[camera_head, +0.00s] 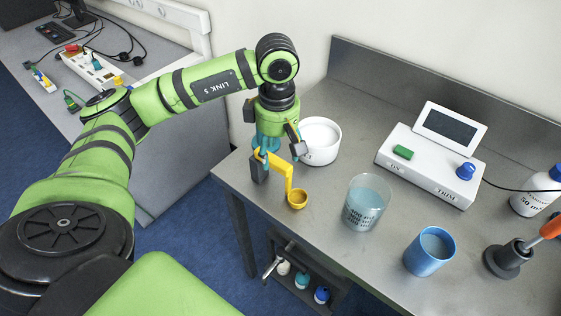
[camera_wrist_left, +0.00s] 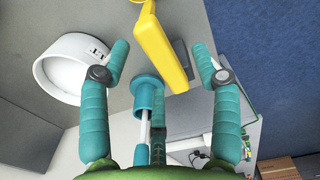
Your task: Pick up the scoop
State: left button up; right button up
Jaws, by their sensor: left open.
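The yellow scoop (camera_head: 289,178) is at the left end of the steel table, with its small round cup (camera_head: 297,200) toward the front. My left gripper (camera_head: 279,160) is at the scoop's handle, pointing down, with its fingers apart. In the left wrist view the yellow scoop (camera_wrist_left: 162,45) shows between the fingertips of my open left gripper (camera_wrist_left: 162,62), with a gap on both sides. The gripper hides part of the handle in the head view. My right gripper is not in view.
A white bowl (camera_head: 322,150) stands close behind the gripper; it also shows in the wrist view (camera_wrist_left: 48,70). The steel table's (camera_head: 250,190) left edge is near.

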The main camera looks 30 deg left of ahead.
aim_at(283, 160)
pick_arm(q)
jog(key=shift+d+f+p, duration=0.35)
jog(key=shift+f+p, duration=0.05)
jog(key=shift+f, duration=0.2)
jog(key=shift+d+f+p, duration=0.3)
jog(key=shift+f+p, duration=0.1)
jog(key=shift+f, duration=0.15)
jog(key=shift+w+f, duration=0.25)
jog(key=shift+f, duration=0.9)
jog(key=shift+c, duration=0.4)
jog(key=c, duration=0.9)
notch_tip(283, 160, up, 9)
jog(key=b, duration=0.3)
jog(key=shift+r, duration=0.6)
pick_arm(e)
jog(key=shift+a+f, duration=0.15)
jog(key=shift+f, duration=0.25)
